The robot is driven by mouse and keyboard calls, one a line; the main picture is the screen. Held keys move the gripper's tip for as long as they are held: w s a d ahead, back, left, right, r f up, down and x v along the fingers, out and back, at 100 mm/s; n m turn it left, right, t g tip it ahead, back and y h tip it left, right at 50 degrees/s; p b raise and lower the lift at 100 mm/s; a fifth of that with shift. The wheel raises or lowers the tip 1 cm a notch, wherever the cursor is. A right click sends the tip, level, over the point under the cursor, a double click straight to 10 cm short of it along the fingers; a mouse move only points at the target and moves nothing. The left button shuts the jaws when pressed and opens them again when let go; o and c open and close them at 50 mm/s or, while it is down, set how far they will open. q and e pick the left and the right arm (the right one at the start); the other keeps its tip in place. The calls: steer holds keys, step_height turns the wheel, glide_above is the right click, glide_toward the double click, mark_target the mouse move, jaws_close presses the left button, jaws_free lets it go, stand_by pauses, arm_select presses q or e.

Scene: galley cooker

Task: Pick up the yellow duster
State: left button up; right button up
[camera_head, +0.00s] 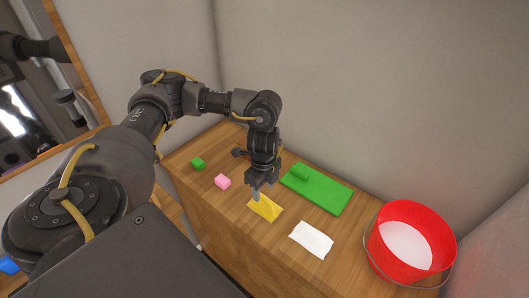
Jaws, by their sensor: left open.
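The yellow duster (266,208) lies flat on the wooden counter, near the counter's front edge. My left gripper (257,194) points down over the duster's upper left part and hides a little of it. Its jaws are open. I cannot tell whether the fingertips touch the cloth. My right gripper is not in view.
On the wooden counter (285,247), a white cloth (311,240) lies right of the duster. A green board with a green block (318,188) lies behind. A pink block (222,181) and a green block (197,163) sit left. A red bucket (398,268) stands right.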

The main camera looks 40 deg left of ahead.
mark_target(265, 198)
arm_select(q)
steer(key=shift+f, duration=0.4)
step_height(265, 198, down, 5)
steer(key=shift+w+d+r, duration=0.1)
steer(key=shift+d, duration=0.05)
steer(key=shift+c, duration=1.1)
steer(key=c, duration=0.8)
steer(key=shift+c, duration=0.2)
steer(key=shift+r, duration=0.1)
